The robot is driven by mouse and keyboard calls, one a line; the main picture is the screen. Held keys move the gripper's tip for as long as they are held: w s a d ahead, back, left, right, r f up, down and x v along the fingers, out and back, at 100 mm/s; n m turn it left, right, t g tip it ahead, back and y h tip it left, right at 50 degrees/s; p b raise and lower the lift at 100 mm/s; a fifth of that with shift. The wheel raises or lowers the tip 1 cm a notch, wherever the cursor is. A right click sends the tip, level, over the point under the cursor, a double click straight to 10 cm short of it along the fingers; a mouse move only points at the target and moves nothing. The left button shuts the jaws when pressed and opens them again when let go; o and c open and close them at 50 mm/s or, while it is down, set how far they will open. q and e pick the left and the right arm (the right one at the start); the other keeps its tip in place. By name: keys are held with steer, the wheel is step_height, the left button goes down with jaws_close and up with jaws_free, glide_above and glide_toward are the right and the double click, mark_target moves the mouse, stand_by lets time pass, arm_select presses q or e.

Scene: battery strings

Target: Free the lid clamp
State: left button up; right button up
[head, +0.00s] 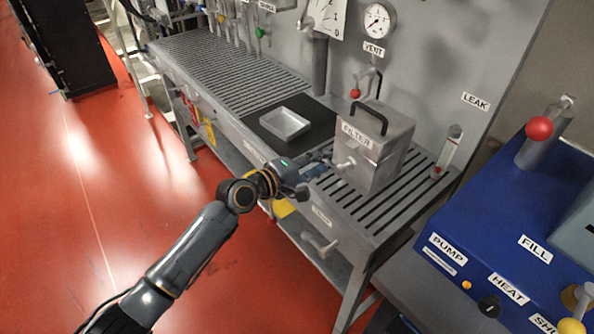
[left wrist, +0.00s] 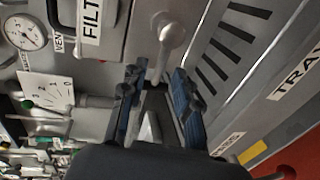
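The grey filter box (head: 381,158) stands on the slatted bench, with a black handle (head: 370,116) on its closed lid. A pale lever with a rounded end, which looks like the lid clamp (head: 346,163), sticks out from the box's front; it also shows in the left wrist view (left wrist: 172,35). My left gripper (head: 324,163) is in front of the box, close to the lever. In the left wrist view its two fingers (left wrist: 160,72) are apart, with the lever's lower end at the gap between the tips; I cannot tell whether they touch. My right gripper is out of view.
A shallow metal tray (head: 284,124) sits on a black mat left of the box. A red-knobbed vent valve (head: 356,93) and gauge (head: 378,20) are on the wall behind. A blue pump unit (head: 500,225) stands at right. The slats at far left look clear.

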arm_select(q)
steer(key=v, duration=1)
steer(key=w+a+f+t+y, duration=0.1)
steer(key=a+f+y, duration=0.25)
steer(key=f, duration=0.55)
steer(key=w+a+f+y, duration=0.15)
steer(key=a+f, duration=0.25)
steer(key=f, duration=0.6)
steer(key=s+a+f+m+g+y, duration=0.15)
steer(key=s+a+f, duration=0.35)
steer(key=f, duration=0.5)
steer(key=s+a+f+g+y, duration=0.1)
steer(key=s+a+f+y, duration=0.3)
steer(key=f, duration=0.7)
steer(key=s+a+f+m+g+y, duration=0.1)
steer(key=s+a+f+m+g, duration=0.15)
steer(key=s+f, duration=0.65)
steer(key=s+a+f+m+g+y, duration=0.15)
steer(key=s+a+f, duration=0.3)
steer(key=s, duration=0.75)
steer(key=s+a+f+m+g, duration=0.1)
steer(key=s+f+m, duration=0.1)
steer(key=s, duration=0.8)
steer(key=s+a+f+m+g, duration=0.1)
steer(key=s+f, duration=0.3)
steer(key=s, duration=0.6)
steer(key=shift+s+m, duration=0.15)
steer(key=shift+m, duration=0.3)
